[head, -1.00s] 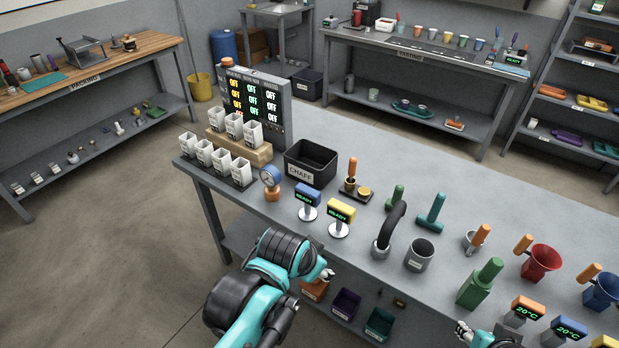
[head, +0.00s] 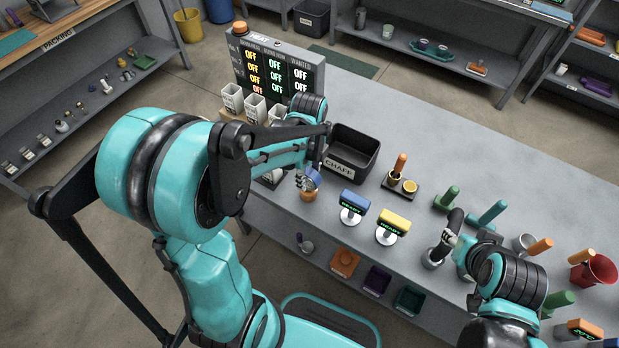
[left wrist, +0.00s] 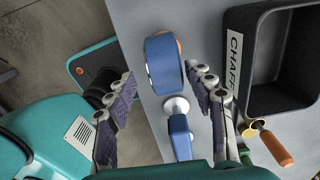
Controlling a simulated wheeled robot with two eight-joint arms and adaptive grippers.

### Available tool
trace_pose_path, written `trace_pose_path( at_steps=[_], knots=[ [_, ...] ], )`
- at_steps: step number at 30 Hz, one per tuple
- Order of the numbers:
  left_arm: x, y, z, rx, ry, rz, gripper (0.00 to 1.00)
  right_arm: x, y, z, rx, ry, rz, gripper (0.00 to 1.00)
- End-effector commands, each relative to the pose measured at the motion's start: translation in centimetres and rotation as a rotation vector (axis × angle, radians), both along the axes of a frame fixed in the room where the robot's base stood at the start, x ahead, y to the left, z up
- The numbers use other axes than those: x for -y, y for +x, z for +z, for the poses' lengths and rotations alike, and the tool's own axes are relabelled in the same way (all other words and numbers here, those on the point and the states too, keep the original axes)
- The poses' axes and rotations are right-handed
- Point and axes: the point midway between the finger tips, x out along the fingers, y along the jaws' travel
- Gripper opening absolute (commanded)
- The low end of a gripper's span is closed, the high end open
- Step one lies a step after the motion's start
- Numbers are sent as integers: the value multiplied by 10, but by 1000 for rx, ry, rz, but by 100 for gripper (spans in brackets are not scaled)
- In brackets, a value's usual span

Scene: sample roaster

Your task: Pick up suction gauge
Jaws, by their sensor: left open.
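The suction gauge (head: 313,178), a blue round dial on an orange base, stands upright near the bench's front left edge. In the left wrist view the gauge (left wrist: 163,66) shows as a blue ring between and just beyond the fingertips. My left gripper (head: 303,182) is at the gauge, partly covering it in the head view. In the left wrist view my left gripper (left wrist: 165,88) is open, with a finger on either side and visible gaps to the gauge. My right gripper (head: 448,240) is beside the black curved pipe (head: 455,222); its jaw state is unclear.
The black chaff bin (head: 352,152) stands close right of the gauge. A blue display (head: 354,200) and a yellow display (head: 394,223) stand on the bench to the right. White cups (head: 255,106) and the heat board (head: 278,72) are behind my left arm.

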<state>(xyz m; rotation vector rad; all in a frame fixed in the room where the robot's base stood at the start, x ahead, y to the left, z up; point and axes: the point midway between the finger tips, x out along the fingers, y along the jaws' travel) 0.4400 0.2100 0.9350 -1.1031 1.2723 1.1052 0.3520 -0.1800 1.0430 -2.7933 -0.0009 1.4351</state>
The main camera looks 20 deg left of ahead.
Motion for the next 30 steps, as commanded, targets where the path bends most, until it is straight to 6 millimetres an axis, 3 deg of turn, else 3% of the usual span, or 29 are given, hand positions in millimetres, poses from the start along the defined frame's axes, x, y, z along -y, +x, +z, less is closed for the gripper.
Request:
trace_pose_path(
  at_steps=[13,21,23,27,30],
  knots=[
    [-4,9,-58,1,0,2,53,0,0,-30,0,0,0,40],
    [-4,9,-61,1,0,2,53,0,0,-30,0,0,0,40],
    [-4,9,-61,1,0,2,40,0,0,-30,0,0,0,40],
    [-4,9,-61,1,0,2,3,0,0,-30,0,0,0,40],
    [-4,9,-61,2,0,3,0,0,0,-30,0,0,0,40]
  ],
)
